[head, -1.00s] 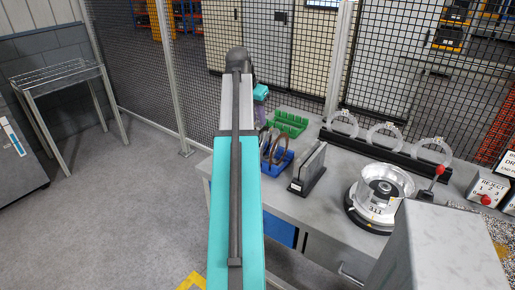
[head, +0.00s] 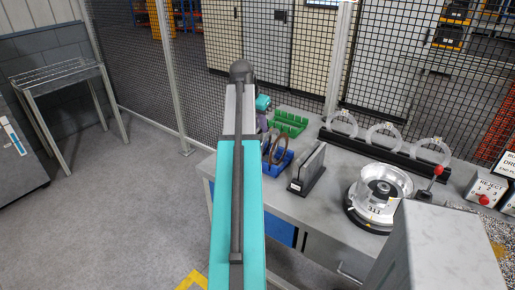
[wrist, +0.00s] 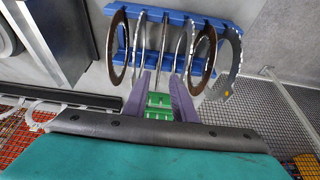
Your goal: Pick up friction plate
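A blue rack (head: 281,166) stands on the workbench, partly hidden behind my arm. It holds ring plates on edge, including a brown friction plate (head: 284,147). In the wrist view, the blue rack (wrist: 172,18) holds a brown friction plate (wrist: 117,62) at the left, another brown plate (wrist: 202,62) right of centre, steel-grey rings between them and a toothed steel ring (wrist: 231,62) at the right end. My gripper (wrist: 160,76) has its two purple fingers apart, with nothing between them that I can see. The fingers appear below the rack's middle rings.
A green rack (head: 290,123) sits behind the blue one. A dark stand with grey plates (head: 308,168) is right of it. A round metal fixture (head: 380,195) and a row of clear rings (head: 381,138) stand farther right. Mesh fencing runs behind the bench.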

